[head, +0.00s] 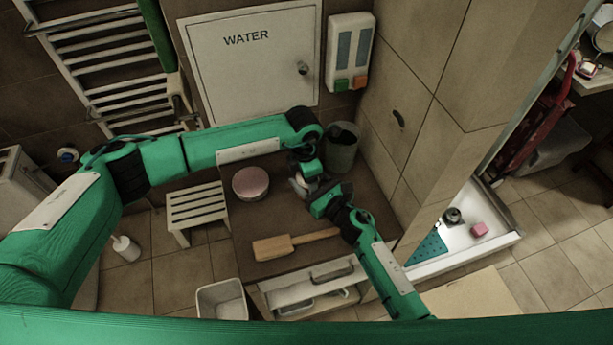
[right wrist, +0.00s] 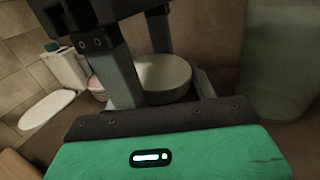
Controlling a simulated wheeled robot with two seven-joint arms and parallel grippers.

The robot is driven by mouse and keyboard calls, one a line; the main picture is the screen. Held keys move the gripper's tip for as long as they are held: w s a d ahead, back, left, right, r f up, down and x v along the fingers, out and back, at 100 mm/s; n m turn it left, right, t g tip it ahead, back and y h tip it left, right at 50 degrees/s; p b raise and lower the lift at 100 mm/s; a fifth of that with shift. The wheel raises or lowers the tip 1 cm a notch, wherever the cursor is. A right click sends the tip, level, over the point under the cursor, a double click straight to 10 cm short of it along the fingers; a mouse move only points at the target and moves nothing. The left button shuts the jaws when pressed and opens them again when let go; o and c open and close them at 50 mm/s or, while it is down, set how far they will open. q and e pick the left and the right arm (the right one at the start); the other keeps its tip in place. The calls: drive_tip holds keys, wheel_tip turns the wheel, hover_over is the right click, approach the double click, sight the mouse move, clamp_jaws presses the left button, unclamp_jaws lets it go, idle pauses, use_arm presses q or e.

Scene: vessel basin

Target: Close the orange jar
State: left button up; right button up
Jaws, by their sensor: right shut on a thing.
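No plainly orange jar shows. A pale round thing, perhaps the jar or its lid, sits at my grippers in the right wrist view (right wrist: 163,76); in the head view it is mostly hidden by them. My right gripper (head: 312,197) is shut on this pale round thing, at the right half of the dark bench top. My left gripper (head: 303,178) reaches down over the same spot, close to the right one. Its fingertips are hidden in the head view, so its opening cannot be told. A round pink-topped container (head: 250,182) stands on the bench to the left, apart from both grippers.
A dark green cylindrical vessel (head: 342,148) stands behind the grippers, near the tiled wall. A wooden-handled brush or paddle (head: 283,245) lies at the bench's front. A slatted stool (head: 197,206) is at left and a white bin (head: 221,299) in front.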

use_arm(q)
drive_tip(key=shift+r, duration=0.1)
drive_tip(key=shift+r, duration=2)
drive_tip(key=c, duration=1.1)
drive_tip(key=shift+f, duration=0.25)
drive_tip(key=shift+f, duration=0.2)
